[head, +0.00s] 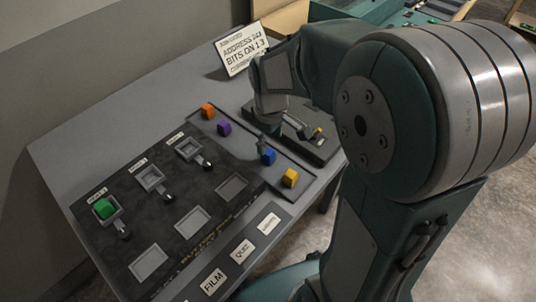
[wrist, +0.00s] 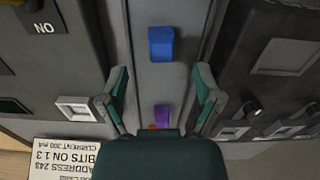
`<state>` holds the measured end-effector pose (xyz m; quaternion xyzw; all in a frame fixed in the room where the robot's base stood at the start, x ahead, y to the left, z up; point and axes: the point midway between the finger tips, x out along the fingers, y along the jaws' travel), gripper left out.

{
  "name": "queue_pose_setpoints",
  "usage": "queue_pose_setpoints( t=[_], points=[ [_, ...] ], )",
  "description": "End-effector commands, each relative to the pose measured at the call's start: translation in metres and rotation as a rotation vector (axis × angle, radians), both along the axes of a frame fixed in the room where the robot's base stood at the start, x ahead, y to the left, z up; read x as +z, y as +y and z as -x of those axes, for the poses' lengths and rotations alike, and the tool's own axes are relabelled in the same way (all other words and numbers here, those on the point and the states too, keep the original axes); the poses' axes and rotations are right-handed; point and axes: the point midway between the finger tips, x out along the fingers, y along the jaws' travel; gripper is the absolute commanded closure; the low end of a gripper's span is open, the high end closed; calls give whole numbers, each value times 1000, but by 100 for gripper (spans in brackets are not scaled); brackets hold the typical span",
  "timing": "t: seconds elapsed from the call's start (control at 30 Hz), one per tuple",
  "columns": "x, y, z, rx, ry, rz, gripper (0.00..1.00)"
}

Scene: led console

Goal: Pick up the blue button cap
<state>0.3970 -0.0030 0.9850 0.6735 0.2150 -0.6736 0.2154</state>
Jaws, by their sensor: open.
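The blue button cap (head: 268,156) sits on a narrow grey strip in the head view, between the purple cap (head: 224,129) and the yellow cap (head: 290,178). In the wrist view the blue cap (wrist: 161,44) lies ahead of the fingertips, centred between their lines and apart from both. My gripper (wrist: 161,75) is open and empty, with one finger on each side of the strip. In the head view my gripper (head: 264,140) hangs just behind the blue cap and is partly hidden by my arm.
An orange cap (head: 208,111) stands at the strip's far end. A dark panel (head: 190,205) with square sockets lies left of the strip; a green cap (head: 104,208) sits in one socket. A dark box (head: 318,150) stands to the right. A sign (head: 243,48) stands at the back.

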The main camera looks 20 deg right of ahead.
Motion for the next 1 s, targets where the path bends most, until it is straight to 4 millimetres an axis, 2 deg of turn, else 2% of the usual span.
queue_pose_setpoints(
  t=[0.2,0.3,0.57,0.6,0.67,0.7,0.77,1.0],
  points=[
    [-34,4,-2,0,6,0,17],
    [-44,4,-2,0,4,0,17],
    [-48,4,-2,0,1,1,17],
    [-48,4,-2,0,1,1,26],
    [-48,4,-2,0,1,1,53],
    [-48,4,-2,0,1,1,71],
    [-48,4,-3,0,0,0,97],
    [-48,4,-2,0,1,0,98]
  ],
)
